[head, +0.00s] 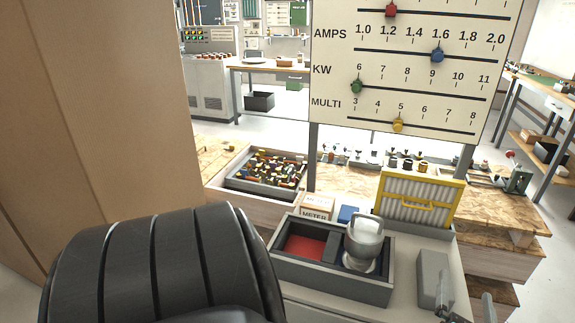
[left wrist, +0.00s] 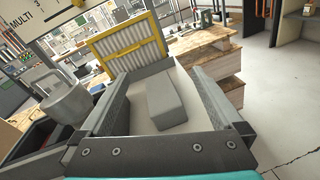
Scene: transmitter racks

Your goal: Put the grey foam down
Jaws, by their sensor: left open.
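The grey foam (head: 433,280) is a plain grey block on the light grey cabinet top, right of the dark grey tray (head: 333,277). In the left wrist view the grey foam (left wrist: 153,103) lies between the spread fingers, with gaps at both sides. My left gripper (head: 467,304) is open and empty at the lower right of the head view, partly cut off by the bottom edge. It also shows in the left wrist view (left wrist: 160,78). My right gripper is not in view.
The tray holds a red-floored compartment and a metal canister (head: 364,240). A yellow-framed filter (head: 417,200) stands behind the foam. A meter box (head: 317,208) and a bin of coloured parts (head: 232,182) stand farther left. A slider board (head: 405,75) rises behind.

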